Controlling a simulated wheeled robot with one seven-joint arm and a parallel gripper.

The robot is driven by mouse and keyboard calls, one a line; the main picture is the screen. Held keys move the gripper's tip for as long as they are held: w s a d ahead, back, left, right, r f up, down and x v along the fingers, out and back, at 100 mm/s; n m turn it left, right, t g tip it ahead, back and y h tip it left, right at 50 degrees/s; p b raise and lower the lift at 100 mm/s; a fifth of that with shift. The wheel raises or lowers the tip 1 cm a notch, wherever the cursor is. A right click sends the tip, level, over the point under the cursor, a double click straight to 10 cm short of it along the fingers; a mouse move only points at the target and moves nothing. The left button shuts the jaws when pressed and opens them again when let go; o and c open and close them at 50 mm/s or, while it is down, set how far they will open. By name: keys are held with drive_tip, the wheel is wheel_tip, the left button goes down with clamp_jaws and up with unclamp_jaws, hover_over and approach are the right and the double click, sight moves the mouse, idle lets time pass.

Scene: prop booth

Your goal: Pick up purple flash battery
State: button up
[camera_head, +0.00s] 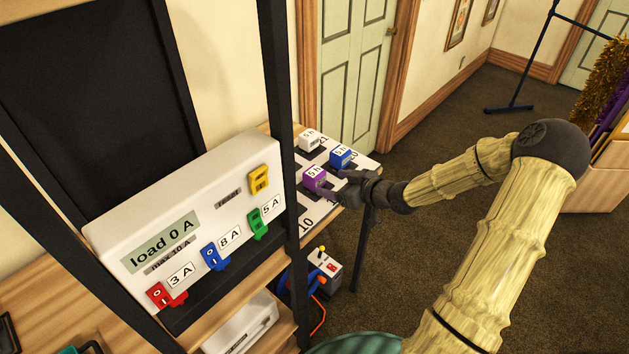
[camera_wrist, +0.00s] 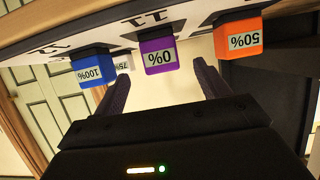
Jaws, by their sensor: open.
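The purple flash battery (camera_head: 314,179) stands on the numbered white mat (camera_head: 321,209) on the side table. In the wrist view the purple battery (camera_wrist: 158,58) shows a 0% label, and the picture is upside down. My gripper (camera_head: 333,182) is open and close to it. In the wrist view the two fingers of my gripper (camera_wrist: 161,74) point at the battery, one on either side. The jaws hold nothing. I cannot tell whether the fingertips reach past its near face.
A blue 100% battery (camera_wrist: 91,68) and an orange 50% battery (camera_wrist: 237,38) flank the purple one. A white battery (camera_head: 309,140) stands farther back. A dark upright post (camera_head: 281,110) and a white load panel (camera_head: 187,222) are left of the table.

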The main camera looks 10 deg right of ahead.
sight(321, 179)
drive_tip(key=shift+x, duration=1.5)
drive_tip(key=shift+w+a, duration=0.1)
drive_tip(key=shift+w, duration=0.05)
drive_tip(key=x, duration=0.5)
drive_tip(key=shift+r, duration=0.1)
drive_tip(key=c, duration=1.3)
